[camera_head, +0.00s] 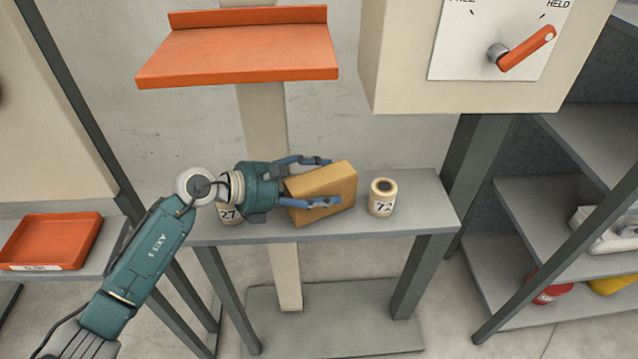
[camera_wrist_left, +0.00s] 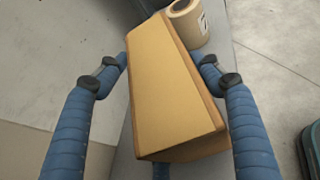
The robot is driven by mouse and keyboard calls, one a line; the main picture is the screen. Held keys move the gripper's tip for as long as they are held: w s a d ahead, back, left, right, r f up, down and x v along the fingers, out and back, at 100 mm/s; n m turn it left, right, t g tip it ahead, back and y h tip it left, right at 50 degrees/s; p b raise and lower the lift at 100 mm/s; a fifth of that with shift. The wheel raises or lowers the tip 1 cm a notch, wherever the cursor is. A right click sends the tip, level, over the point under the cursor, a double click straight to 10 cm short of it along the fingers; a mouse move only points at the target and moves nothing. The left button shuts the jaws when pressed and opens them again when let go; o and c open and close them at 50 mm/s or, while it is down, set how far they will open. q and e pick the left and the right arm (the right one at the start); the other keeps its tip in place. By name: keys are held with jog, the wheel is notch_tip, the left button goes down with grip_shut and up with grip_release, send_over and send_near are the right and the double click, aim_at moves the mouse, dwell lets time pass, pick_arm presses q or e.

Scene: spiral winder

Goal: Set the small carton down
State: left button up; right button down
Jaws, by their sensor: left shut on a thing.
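The small carton (camera_head: 322,187) is a tan-yellow box with brown edges. My left gripper (camera_head: 328,181) is shut on it, one blue finger along each side. The carton is at the grey bench (camera_head: 420,192), over its middle; I cannot tell whether its underside touches the top. In the left wrist view the carton (camera_wrist_left: 170,95) fills the space between the fingers of the left gripper (camera_wrist_left: 165,68) and looks tilted. My right gripper is not in view.
A cream roll marked 72 (camera_head: 382,198) stands just right of the carton. Another, marked 27 (camera_head: 231,215), stands behind the left gripper. An orange shelf (camera_head: 240,50) is above, and a box with an orange lever (camera_head: 527,48) hangs upper right. An orange tray (camera_head: 50,240) is at left.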

pick_arm(q)
jog(key=shift+f, duration=0.15)
jog(key=shift+f, duration=0.25)
jog(key=o, duration=1.1)
jog(key=shift+r, duration=0.1)
